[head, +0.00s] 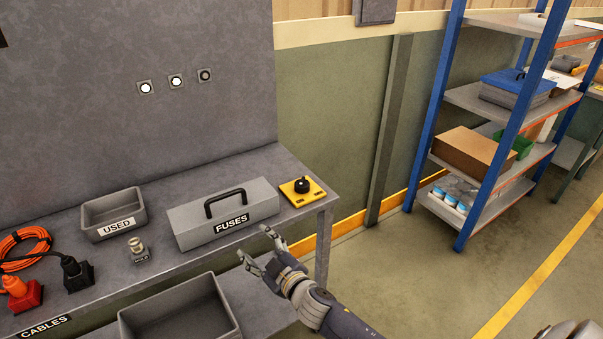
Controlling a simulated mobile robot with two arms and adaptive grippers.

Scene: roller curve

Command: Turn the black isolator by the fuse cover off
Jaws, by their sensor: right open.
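The black isolator knob (302,185) sits on a yellow plate (314,192) at the right end of the grey bench top. The grey fuse cover (186,219), with a black handle and a FUSES label, stands just left of the plate. My right gripper (257,247) is in front of the bench edge, below and left of the isolator in the picture. It is open and empty, apart from the knob. The marks on the yellow plate are too small to read. My left gripper does not show.
A grey USED bin (87,213), a small fuse holder (139,249) and an orange cable (23,243) with plugs lie left on the bench. An open grey bin (127,322) is on the lower shelf. A blue-framed rack (438,110) stands right, with clear floor before it.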

